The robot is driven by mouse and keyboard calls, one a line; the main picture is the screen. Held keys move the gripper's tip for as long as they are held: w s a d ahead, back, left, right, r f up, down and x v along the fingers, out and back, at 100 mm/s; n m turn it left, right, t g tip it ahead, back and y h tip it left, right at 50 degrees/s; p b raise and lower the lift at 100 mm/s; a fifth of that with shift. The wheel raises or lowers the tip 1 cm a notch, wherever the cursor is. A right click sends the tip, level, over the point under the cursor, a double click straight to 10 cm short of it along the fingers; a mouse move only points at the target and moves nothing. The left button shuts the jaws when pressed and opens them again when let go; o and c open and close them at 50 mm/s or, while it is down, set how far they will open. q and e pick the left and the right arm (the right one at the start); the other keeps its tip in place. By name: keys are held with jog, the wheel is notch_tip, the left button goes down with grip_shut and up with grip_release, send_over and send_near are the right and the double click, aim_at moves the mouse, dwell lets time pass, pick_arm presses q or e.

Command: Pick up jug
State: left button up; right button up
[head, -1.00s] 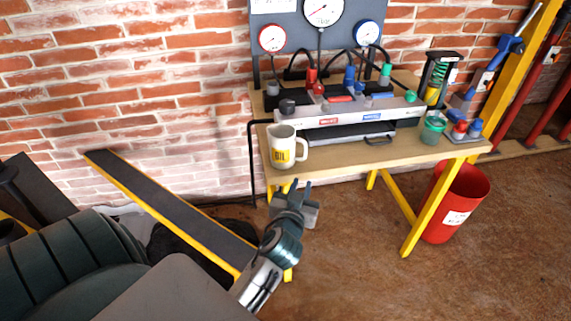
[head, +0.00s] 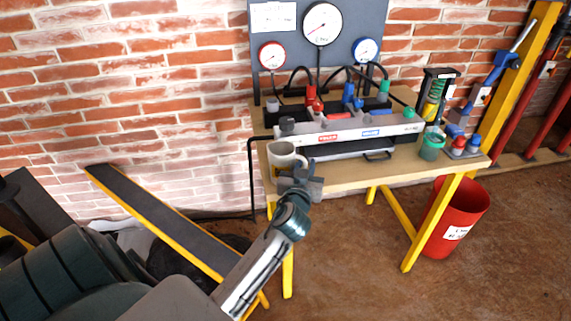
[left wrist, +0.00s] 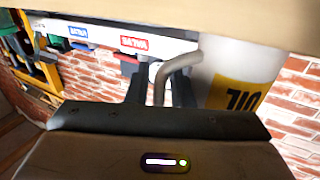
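The jug (head: 284,152) is a white mug-shaped vessel at the left front of the workbench. In the left wrist view the jug (left wrist: 243,60) appears upside down at the right, with a yellow OIL label. Its grey-white handle (left wrist: 172,66) reaches between the two dark fingers of my left gripper (left wrist: 159,88). The fingers stand apart on either side of the handle, and the gripper looks open. In the head view my left gripper (head: 304,170) is at the jug's right front and hides part of the jug and handle. My right gripper is not in view.
The wooden workbench (head: 345,176) has yellow legs. A grey manifold (head: 345,135) with hoses stands right behind the jug, below gauges. A green cup (head: 432,146) and small bottles stand farther right. A red bin (head: 462,205) is on the floor at right.

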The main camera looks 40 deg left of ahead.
pick_arm(q)
jog(key=shift+w+a, duration=0.1)
jog(key=shift+w, duration=0.1)
grip_shut()
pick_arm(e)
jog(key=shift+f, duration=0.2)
pick_arm(q)
jog(key=shift+r, duration=0.15)
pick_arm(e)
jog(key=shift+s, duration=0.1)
